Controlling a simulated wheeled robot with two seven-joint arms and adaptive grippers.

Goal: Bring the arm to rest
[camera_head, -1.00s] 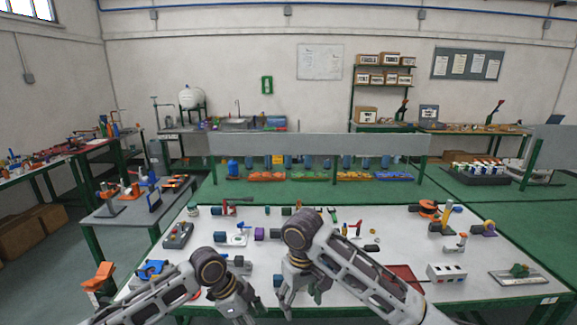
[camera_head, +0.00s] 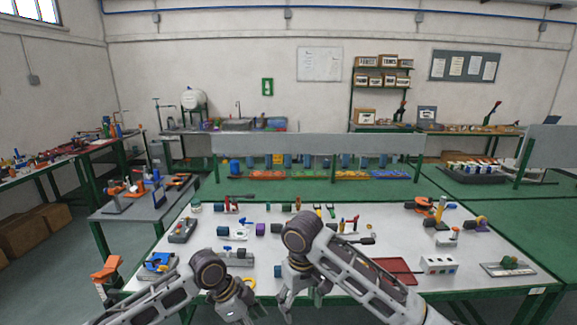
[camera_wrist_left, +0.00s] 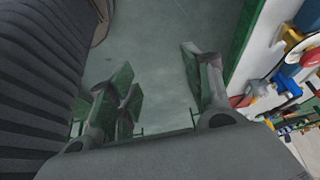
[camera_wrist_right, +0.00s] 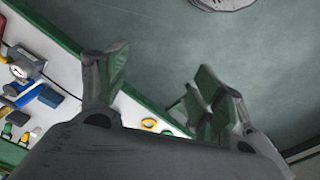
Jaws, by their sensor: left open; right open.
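Both my arms reach in low in the head view, over the near edge of the white-topped table (camera_head: 455,275). My left gripper (camera_head: 243,312) points down near the bottom of the picture and looks empty. In the left wrist view its fingers (camera_wrist_left: 158,78) stand apart with only grey floor between them. My right gripper (camera_head: 299,300) hangs just right of it, also empty. In the right wrist view its fingers (camera_wrist_right: 160,82) are spread over the floor beside the table edge. Neither gripper touches any object that I can see.
On the table lie a red tray (camera_head: 397,264), a white socket box (camera_head: 438,265), a blue-and-orange part (camera_head: 160,262) and several small parts. A grey side table (camera_head: 130,212) stands at the left. A green bench with a grey panel (camera_head: 320,143) is behind. Floor is clear in front.

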